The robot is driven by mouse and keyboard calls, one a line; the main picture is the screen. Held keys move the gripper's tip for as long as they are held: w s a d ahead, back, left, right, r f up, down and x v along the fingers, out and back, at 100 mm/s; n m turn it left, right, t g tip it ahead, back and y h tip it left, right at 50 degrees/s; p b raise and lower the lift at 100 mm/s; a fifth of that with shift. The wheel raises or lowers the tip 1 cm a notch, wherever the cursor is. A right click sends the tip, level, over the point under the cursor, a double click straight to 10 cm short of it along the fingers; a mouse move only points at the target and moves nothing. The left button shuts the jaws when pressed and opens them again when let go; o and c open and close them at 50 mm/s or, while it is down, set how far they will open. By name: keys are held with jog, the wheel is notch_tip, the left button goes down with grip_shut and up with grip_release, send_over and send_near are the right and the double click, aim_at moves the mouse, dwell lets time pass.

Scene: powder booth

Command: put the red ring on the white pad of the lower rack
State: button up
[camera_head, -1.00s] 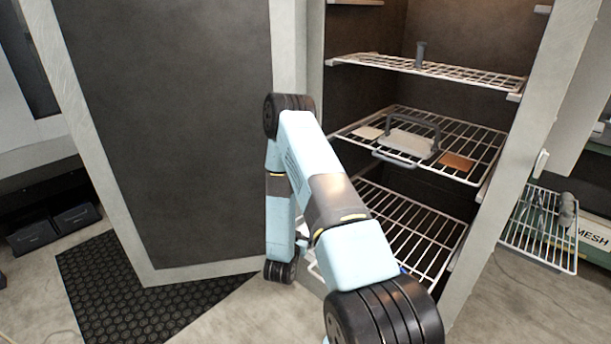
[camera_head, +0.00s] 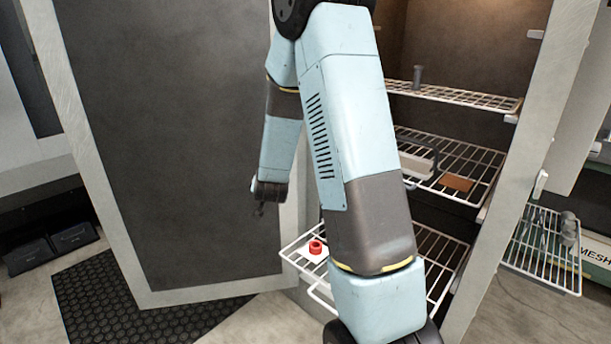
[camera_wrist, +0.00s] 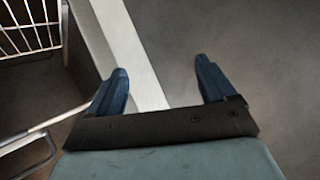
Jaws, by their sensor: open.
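The red ring (camera_head: 315,247) sits on the white pad (camera_head: 314,258) at the left part of the lower rack (camera_head: 283,254). My gripper (camera_head: 260,211) is above and to the left of the ring, apart from it, in front of the dark door panel. In the wrist view, its two blue fingers (camera_wrist: 162,85) are spread with nothing between them. My arm hides the middle of the lower rack in the head view. The ring does not show in the wrist view.
The middle rack holds a handled grey tool (camera_head: 416,163) and a brown pad (camera_head: 457,183). A grey peg (camera_head: 417,76) stands on the upper rack (camera_head: 470,98). A wire side shelf (camera_head: 545,270) is at the right. The dark door panel (camera_head: 180,150) stands close to my gripper.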

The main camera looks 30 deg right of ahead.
jog(key=s+a+r+n+g+y, duration=0.1)
jog(key=s+a+r+n+y, duration=0.15)
jog(key=s+r, duration=0.45)
jog(key=s+a+r+n+g+y, duration=0.1)
jog(key=s+a+r, duration=0.3)
jog(key=r, duration=0.5)
jog(key=s+r+n+g, duration=0.1)
jog(key=s+r+g, duration=0.1)
jog(key=s, duration=1.1)
jog(key=s+r+n+g, duration=0.1)
jog(key=s+r, duration=0.4)
jog(key=s, duration=0.8)
jog(key=shift+d+n+g, duration=0.4)
jog(key=shift+n, duration=0.15)
jog(key=shift+s, duration=0.1)
jog(key=shift+w, duration=0.2)
